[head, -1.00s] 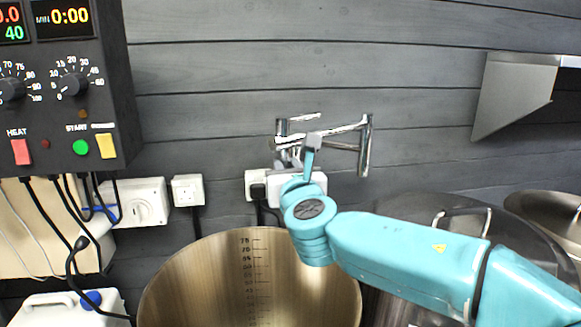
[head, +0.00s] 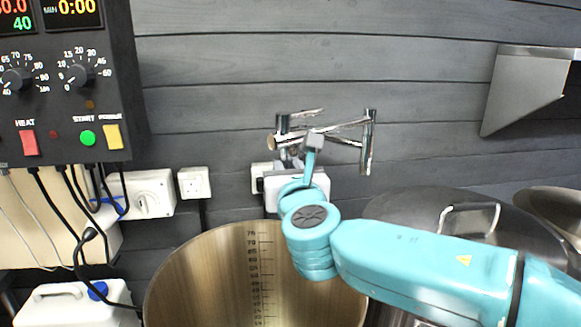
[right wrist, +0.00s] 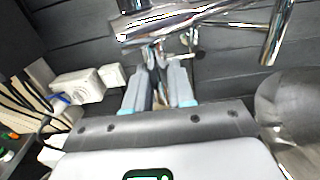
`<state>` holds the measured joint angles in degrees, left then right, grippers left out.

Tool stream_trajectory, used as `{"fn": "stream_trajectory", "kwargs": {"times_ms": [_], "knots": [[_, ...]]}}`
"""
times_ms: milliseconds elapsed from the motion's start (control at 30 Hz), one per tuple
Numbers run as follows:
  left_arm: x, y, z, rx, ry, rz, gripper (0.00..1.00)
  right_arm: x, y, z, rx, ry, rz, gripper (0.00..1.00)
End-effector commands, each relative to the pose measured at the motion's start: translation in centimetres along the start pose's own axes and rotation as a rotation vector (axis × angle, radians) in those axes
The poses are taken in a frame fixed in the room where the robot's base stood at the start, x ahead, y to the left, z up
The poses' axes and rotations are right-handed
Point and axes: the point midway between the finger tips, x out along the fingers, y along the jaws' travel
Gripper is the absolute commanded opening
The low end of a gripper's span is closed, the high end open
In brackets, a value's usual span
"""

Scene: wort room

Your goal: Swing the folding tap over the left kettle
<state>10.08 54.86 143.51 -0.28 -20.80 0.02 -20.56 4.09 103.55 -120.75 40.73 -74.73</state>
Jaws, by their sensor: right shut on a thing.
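The chrome folding tap (head: 345,127) is on the grey plank wall, above the gap between the kettles. Its jointed arm reaches right, and its outlet pipe (head: 368,150) hangs down at the right end. It also shows at the top of the right wrist view (right wrist: 200,22). My right gripper (head: 312,145) is at the tap's left part, its fingers shut on it; the wrist view shows the fingers (right wrist: 160,80) just under the chrome tube. The open left kettle (head: 200,275), with a scale inside, stands below and left. My left gripper is not in view.
The right kettle (head: 400,208) has a lid with a handle, and my right arm passes in front of it. A control box (head: 70,120) with cables hangs at left. Sockets (head: 194,183) are on the wall. A white canister (head: 65,308) stands at lower left. A steel bracket (head: 525,90) is at right.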

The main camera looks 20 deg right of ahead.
Motion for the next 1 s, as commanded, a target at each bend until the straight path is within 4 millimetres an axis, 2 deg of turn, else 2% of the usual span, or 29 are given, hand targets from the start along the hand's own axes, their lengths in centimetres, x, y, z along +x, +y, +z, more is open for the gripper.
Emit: {"fn": "stream_trajectory", "kwargs": {"times_ms": [33,400,767,800,867,900,933,1000], "knots": [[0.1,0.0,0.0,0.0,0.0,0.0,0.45,-0.3,0.6,-0.6,-0.003,0.01,0.013,0.0],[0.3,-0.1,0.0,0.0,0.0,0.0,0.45,-2.5,1.7,-0.5,-0.003,0.01,0.012,0.0],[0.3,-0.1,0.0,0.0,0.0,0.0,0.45,-3.0,1.9,-0.6,-0.004,0.011,0.01,0.0],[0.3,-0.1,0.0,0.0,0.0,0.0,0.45,-3.0,1.9,-0.6,-0.004,0.011,0.01,0.26],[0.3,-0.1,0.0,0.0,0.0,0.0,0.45,-3.0,1.9,-0.5,-0.004,0.01,0.009,0.46],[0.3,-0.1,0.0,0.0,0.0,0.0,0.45,-3.0,1.8,-0.5,-0.003,0.009,0.008,0.59],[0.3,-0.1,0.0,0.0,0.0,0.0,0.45,-3.0,1.8,-0.4,-0.003,0.008,0.007,0.64],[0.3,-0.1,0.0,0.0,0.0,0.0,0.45,-3.0,1.8,-0.3,-0.002,0.007,0.006,0.64]]}}
